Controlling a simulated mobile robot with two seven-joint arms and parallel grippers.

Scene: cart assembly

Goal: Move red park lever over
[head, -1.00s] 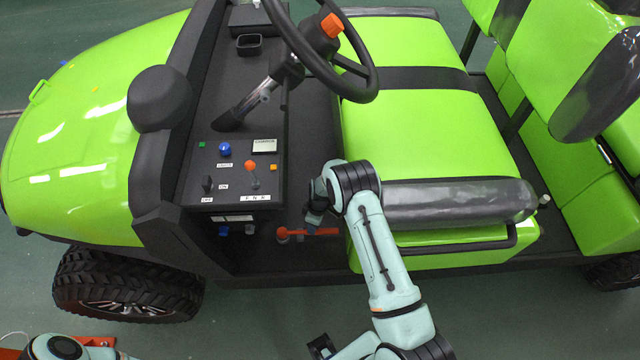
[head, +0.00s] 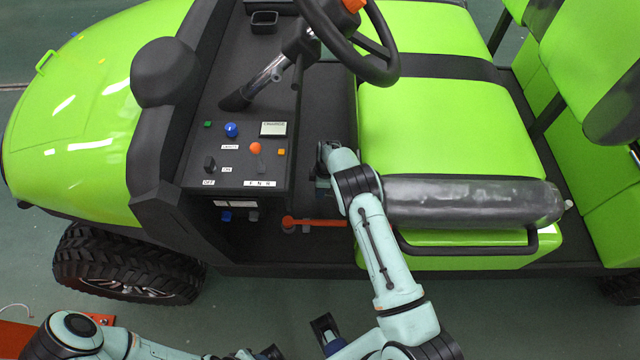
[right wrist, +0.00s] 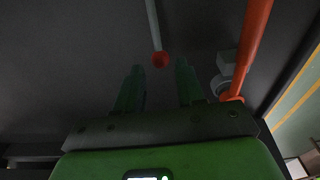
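The red lever (head: 313,222) lies as a level bar low in the cart's footwell, below the dashboard. In the right wrist view its red bar (right wrist: 254,45) slants down along the right side to a rounded end. My right gripper (head: 322,182) is in the footwell above the lever, partly hidden by its wrist. In the right wrist view the gripper (right wrist: 160,75) is open and empty, and the bar is right of both fingers, apart from them. My left arm (head: 75,335) is at the bottom left; its gripper's finger state is unclear.
A red ball (right wrist: 160,60) on a grey rod shows just beyond my right fingers. The dashboard has an orange-knobbed shifter (head: 255,148), a blue button (head: 231,130) and a black switch (head: 209,164). The steering wheel (head: 385,65) is above; the green seat (head: 440,135) is right.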

